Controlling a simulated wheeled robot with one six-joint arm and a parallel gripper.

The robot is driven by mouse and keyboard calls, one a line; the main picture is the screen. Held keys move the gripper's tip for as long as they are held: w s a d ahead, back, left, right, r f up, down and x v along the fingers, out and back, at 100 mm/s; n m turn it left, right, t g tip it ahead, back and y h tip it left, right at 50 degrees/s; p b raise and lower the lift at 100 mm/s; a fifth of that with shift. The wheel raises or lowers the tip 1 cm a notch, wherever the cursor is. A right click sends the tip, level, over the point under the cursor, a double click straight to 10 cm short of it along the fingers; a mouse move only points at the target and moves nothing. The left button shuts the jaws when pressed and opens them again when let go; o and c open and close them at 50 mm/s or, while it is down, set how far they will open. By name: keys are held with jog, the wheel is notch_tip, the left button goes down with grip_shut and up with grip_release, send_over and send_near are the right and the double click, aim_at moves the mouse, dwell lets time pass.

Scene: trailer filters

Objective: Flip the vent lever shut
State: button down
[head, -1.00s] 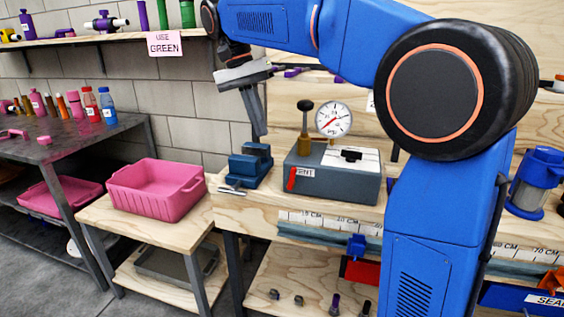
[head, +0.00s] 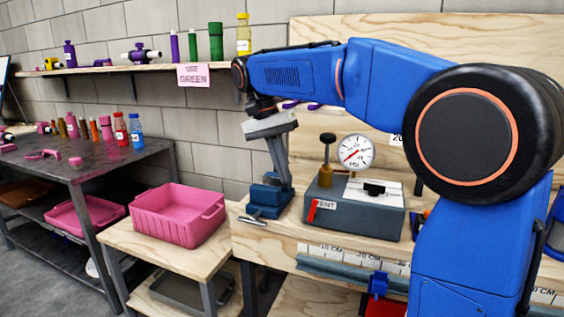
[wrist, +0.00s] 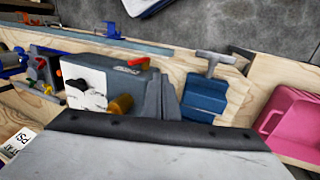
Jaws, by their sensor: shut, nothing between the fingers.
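The grey test box (head: 358,217) stands on the wooden bench, with a white top plate, a round dial gauge (head: 356,152) and a brass plunger with a dark knob (head: 327,150). The red vent lever (head: 312,210) is on the box's front left, beside a "VENT" label, and slants upward. It also shows in the wrist view (wrist: 138,62) at the box's far edge. My gripper (head: 287,184) is shut and empty, pointing down left of the box, apart from the lever. In the wrist view its fingers (wrist: 163,82) lie between the box and the blue vise.
The blue vise (head: 267,198) with a metal handle sits left of the box, close to my fingers. A pink bin (head: 180,222) stands on a lower wooden table at left. A shelf (head: 120,67) with bottles runs along the back wall.

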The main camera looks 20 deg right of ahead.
aim_at(313, 211)
jog(key=s+d+f, duration=0.3)
jog(key=d+f, duration=0.1)
jog(key=f, duration=0.1)
jog(key=shift+d+f, duration=0.25)
jog(key=shift+s+d+r+t+y, duration=0.1)
jog(key=shift+s+d+t+y, duration=0.2)
jog(key=shift+s+t+y, duration=0.15)
dwell(0.5)
jog(key=shift+s+d+r+t+y, duration=0.1)
jog(key=shift+s+d+t+y, duration=0.3)
jog(key=shift+d+t+y, duration=0.45)
jog(key=s+d+t+y, duration=0.1)
jog(key=y, duration=0.1)
jog(key=s+d+f+t+y, duration=0.1)
jog(key=y, duration=0.1)
jog(key=s+d+f+t+y, duration=0.1)
jog(key=d+y, duration=0.1)
jog(key=shift+f+t, duration=0.25)
jog(key=shift+t, duration=0.15)
jog(key=shift+a, duration=0.15)
